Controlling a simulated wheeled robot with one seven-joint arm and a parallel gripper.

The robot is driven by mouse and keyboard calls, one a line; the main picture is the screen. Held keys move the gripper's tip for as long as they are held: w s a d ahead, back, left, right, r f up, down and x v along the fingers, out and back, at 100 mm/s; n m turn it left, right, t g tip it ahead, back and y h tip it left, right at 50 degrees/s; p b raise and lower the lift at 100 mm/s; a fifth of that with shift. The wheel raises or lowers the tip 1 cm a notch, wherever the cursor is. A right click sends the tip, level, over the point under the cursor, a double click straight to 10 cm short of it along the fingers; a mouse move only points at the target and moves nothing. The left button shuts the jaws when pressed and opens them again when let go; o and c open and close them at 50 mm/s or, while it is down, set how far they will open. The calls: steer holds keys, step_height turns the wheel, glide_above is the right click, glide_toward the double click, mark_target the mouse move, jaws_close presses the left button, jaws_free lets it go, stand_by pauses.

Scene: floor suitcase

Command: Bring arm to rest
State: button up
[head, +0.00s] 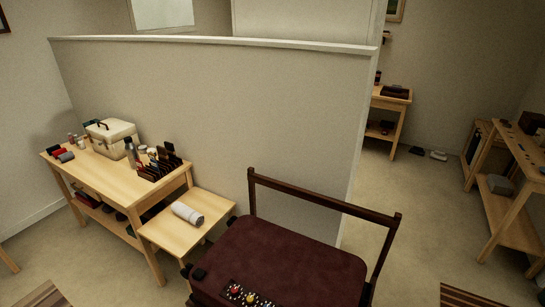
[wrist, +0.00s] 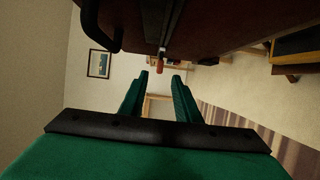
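My gripper (wrist: 161,83) shows in the wrist view with its two green fingers apart and nothing between them. The dark red suitcase (head: 290,262) stands at the bottom centre of the head view with its brown pull handle (head: 325,200) raised. In the wrist view a dark reddish body (wrist: 220,20), which looks like the suitcase, fills the top, beyond the fingertips. I cannot tell whether the fingers touch it. The arm and gripper do not show in the head view.
A low wooden table (head: 205,205) with a rolled white towel (head: 187,213) stands left of the suitcase. A longer table (head: 110,180) holds a cream case (head: 111,138) and bottles. A half-height wall (head: 215,110) runs behind. Floor (head: 420,215) is clear to the right, before a wooden bench (head: 515,225).

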steer(key=s+d+r+m+t+h, duration=0.1)
steer(key=s+d+r+m+h, duration=0.5)
steer(key=s+r+m, duration=0.5)
steer(key=s+d+r+m+t+h, duration=0.1)
steer(key=s+d+r+m+h, duration=0.5)
steer(key=s+r+m, duration=0.5)
steer(key=s+d+m, duration=0.2)
steer(key=s+m, duration=0.1)
steer(key=m, duration=0.1)
steer(key=shift+d+r, duration=0.15)
steer(key=shift+r, duration=0.25)
stand_by(1.8)
